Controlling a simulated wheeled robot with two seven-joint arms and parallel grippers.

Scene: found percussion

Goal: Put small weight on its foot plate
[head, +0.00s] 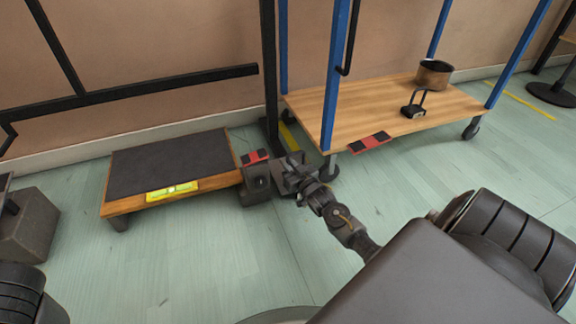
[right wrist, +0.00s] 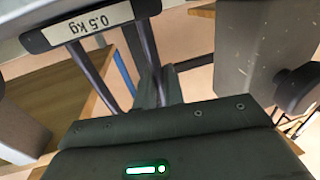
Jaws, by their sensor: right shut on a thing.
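The small weight (right wrist: 92,27) is a dark bar with a white "0.5 kg" label and thin rods, close up in the right wrist view. My right gripper (head: 291,177) is shut on it. In the head view the gripper mostly hides it. Two red-and-black plates show: one (head: 255,157) at the right end of the low platform, just left of my right gripper, and one (head: 370,142) at the trolley's front edge. I cannot tell which is the weight's foot plate. My left gripper is out of view.
A low platform (head: 165,152) with a dark top stands left. A grey block (head: 257,186) is beside my gripper. The wooden trolley (head: 350,108) has blue posts (head: 336,75) and carries a looped-handle weight (head: 413,111) and a round pot (head: 434,76). Floor in front is clear.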

